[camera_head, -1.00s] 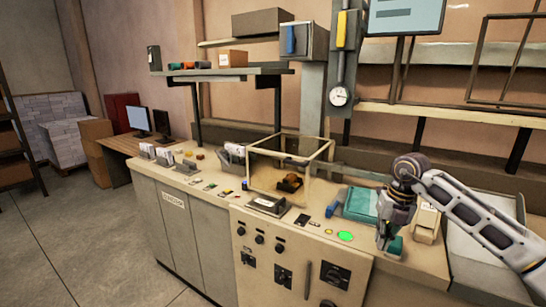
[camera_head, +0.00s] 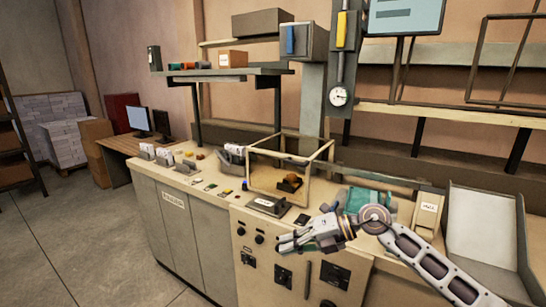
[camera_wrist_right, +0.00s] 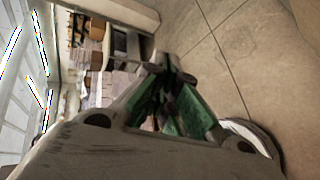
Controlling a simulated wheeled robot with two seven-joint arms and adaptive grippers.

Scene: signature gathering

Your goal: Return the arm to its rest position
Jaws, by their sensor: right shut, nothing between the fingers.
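My right gripper (camera_head: 284,243) reaches in from the right and points left, above the front edge of the counter (camera_head: 217,208). Its fingers are shut with nothing between them. In the right wrist view the fingers with green inner faces (camera_wrist_right: 172,75) come together, with floor and room beyond. My right arm bends at a round joint in front of a teal item (camera_head: 368,198) on the counter and hides part of the counter top. My left gripper is not in view.
An open-topped clear box (camera_head: 291,160) with a small brown object inside stands on the counter. A dark flat device (camera_head: 268,206) lies in front of it. A beige box (camera_head: 428,212) and a pale tray (camera_head: 485,225) stand right. The floor (camera_head: 85,230) at left is clear.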

